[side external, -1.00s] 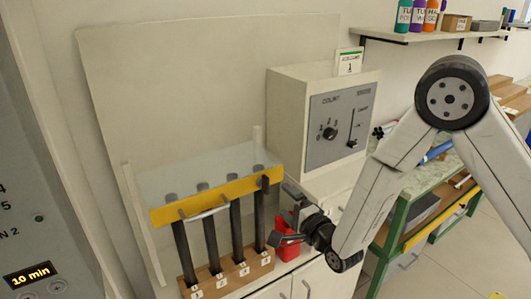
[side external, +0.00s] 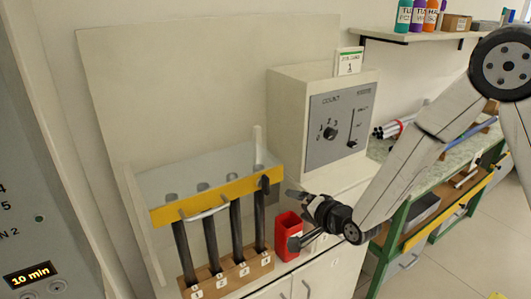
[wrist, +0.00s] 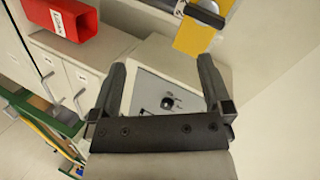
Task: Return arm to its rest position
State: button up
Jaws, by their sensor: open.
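My gripper (side external: 297,218) is open and empty. In the side view it is right of the rod rack, with its fingers near the red bin (side external: 287,238). In the wrist view its two dark fingers (wrist: 162,66) are spread with nothing between them. Several dark rods (side external: 210,243) stand upright in the wooden block (side external: 228,275) with numbered labels, under a yellow bar (side external: 216,200). My arm reaches in from the right side of the side view.
A grey control box (side external: 300,120) with a dial and a slider stands behind the gripper. A green-framed bench (side external: 440,185) with pale rods is at the right. The wrist view also shows the red bin (wrist: 60,20) and part of the yellow bar (wrist: 195,35).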

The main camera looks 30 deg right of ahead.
jog(key=s+d+n+g, duration=0.4)
jog(key=s+n+g, duration=0.1)
jog(key=s, duration=0.4)
jog(key=s+d+n+g, duration=0.4)
jog(key=s+n+g, duration=0.2)
jog(key=s+n, duration=0.2)
jog(key=shift+s+d+f, duration=0.15)
jog(key=shift+s+d, duration=0.2)
